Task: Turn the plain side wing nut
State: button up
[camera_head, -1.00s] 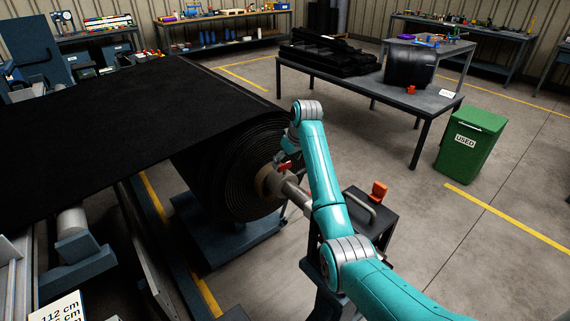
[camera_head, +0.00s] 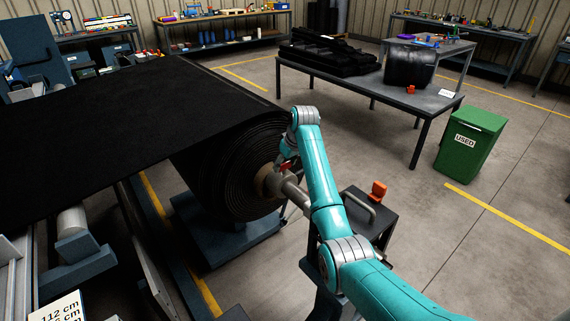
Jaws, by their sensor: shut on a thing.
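A small red part, which looks like the wing nut (camera_head: 285,167), shows at the near end of the black belt roll (camera_head: 240,180), by the brown core and the pale shaft (camera_head: 297,193). My gripper (camera_head: 285,162) is at this red part and shut on it. The fingers are small and partly hidden by my teal arm, so the exact grip on the wings does not show. Whether this nut is on the plain side cannot be told from any marking.
A long table (camera_head: 440,102) holds black belting behind. A green bin (camera_head: 470,150) marked USED stands right. Floor between is clear.

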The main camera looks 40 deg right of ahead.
jog(key=shift+m, duration=0.3)
jog(key=m+h, duration=0.1)
jog(key=m, duration=0.2)
jog(key=shift+a+m, duration=0.1)
jog(key=shift+m, duration=0.2)
jog(key=m+g+h, duration=0.1)
jog(key=m+h, duration=0.1)
jog(key=m, duration=0.2)
jog(key=shift+a+m, duration=0.1)
jog(key=shift+m, duration=0.2)
jog(key=m, duration=0.2)
jog(key=m+g+h, duration=0.1)
jog(key=m, duration=0.1)
jog(key=shift+w+g, duration=0.15)
jog(key=shift+g, duration=0.15)
jog(key=m+g, duration=0.1)
jog(key=m, duration=0.4)
jog(key=shift+g+h, duration=0.3)
jog(key=shift+g, duration=0.1)
jog(key=o, duration=1.1)
jog(key=shift+o, duration=0.2)
